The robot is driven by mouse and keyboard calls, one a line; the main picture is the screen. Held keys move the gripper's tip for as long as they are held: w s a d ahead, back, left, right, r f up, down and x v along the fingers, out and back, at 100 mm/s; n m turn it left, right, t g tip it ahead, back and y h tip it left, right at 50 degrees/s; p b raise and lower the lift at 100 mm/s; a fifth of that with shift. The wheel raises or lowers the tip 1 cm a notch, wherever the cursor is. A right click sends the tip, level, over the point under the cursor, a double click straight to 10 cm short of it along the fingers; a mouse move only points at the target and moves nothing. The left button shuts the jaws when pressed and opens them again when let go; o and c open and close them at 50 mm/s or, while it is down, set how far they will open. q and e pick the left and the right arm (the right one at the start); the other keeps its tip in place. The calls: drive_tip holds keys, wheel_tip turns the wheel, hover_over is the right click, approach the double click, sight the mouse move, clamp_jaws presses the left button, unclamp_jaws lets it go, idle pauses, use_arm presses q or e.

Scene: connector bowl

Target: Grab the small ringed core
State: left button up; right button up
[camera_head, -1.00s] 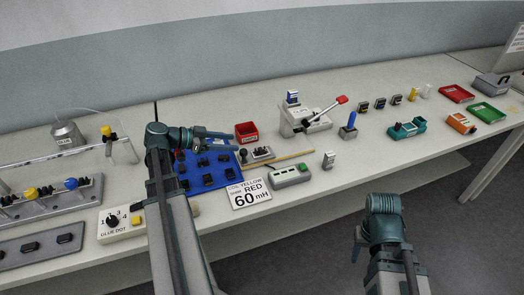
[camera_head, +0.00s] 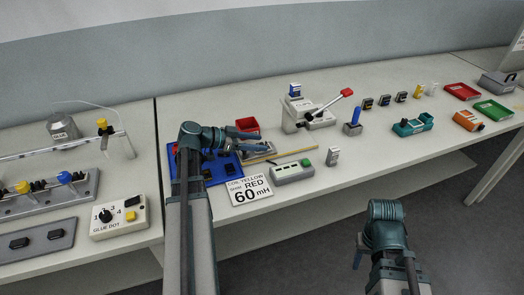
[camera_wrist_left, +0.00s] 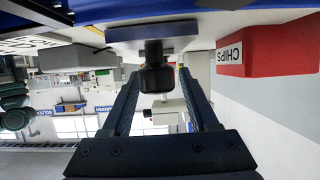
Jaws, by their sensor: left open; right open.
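A small black core (camera_wrist_left: 157,76) stands on a small grey stand (camera_wrist_left: 152,42), which hangs from the top of the inverted left wrist view. A narrower dark neck joins the two; I cannot make out a ring. My left gripper (camera_wrist_left: 158,84) is open, with a finger on each side of the core and a visible gap. In the head view my left gripper (camera_head: 250,143) is low over the table beside the red bin and hides most of the stand. My right gripper (camera_head: 360,252) is open and empty in front of the table.
The red CHIPS bin (camera_head: 247,125) stands just behind the left gripper. A blue tray (camera_head: 222,172) lies partly under my left arm.

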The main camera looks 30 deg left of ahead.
sight(262, 143)
use_arm(q)
drive_tip(key=x, duration=0.2)
drive_tip(key=shift+w+d+f, duration=0.15)
drive_tip(key=shift+w, duration=0.05)
clamp_jaws()
use_arm(e)
drive_tip(key=shift+f, duration=0.5)
use_arm(q)
wheel_tip(262, 143, up, 10)
drive_tip(key=p, duration=0.9)
drive_tip(key=shift+p, duration=0.4)
use_arm(e)
wheel_tip(262, 143, up, 10)
